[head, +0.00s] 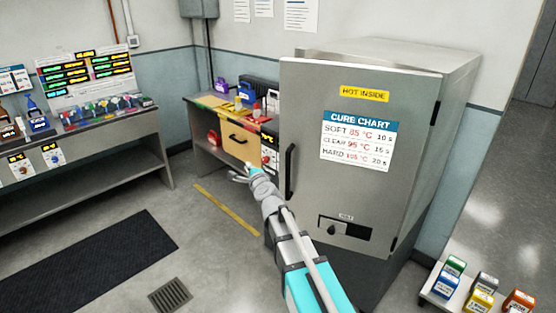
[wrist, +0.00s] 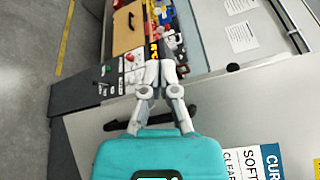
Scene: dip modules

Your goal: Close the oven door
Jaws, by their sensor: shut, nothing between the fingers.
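The oven (head: 455,75) is a tall grey steel cabinet. Its door (head: 380,205) carries a yellow "HOT INSIDE" label and a cure chart, and stands slightly ajar, with its left edge out from the body. A dark vertical handle (head: 290,172) is near that left edge. My gripper (head: 240,176) is shut and empty, left of the handle in the head view. In the wrist view my gripper (wrist: 158,68) reaches past the door face (wrist: 225,130), and the dark handle (wrist: 118,126) is partly hidden behind it. I cannot tell whether they touch.
A bench (head: 205,103) with a wooden drawer front (head: 240,141) stands behind my gripper. Another bench (head: 90,128) with bottles is at the left. A low shelf with several small cans (head: 480,300) is at the lower right. Floor around the black mat (head: 95,258) is clear.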

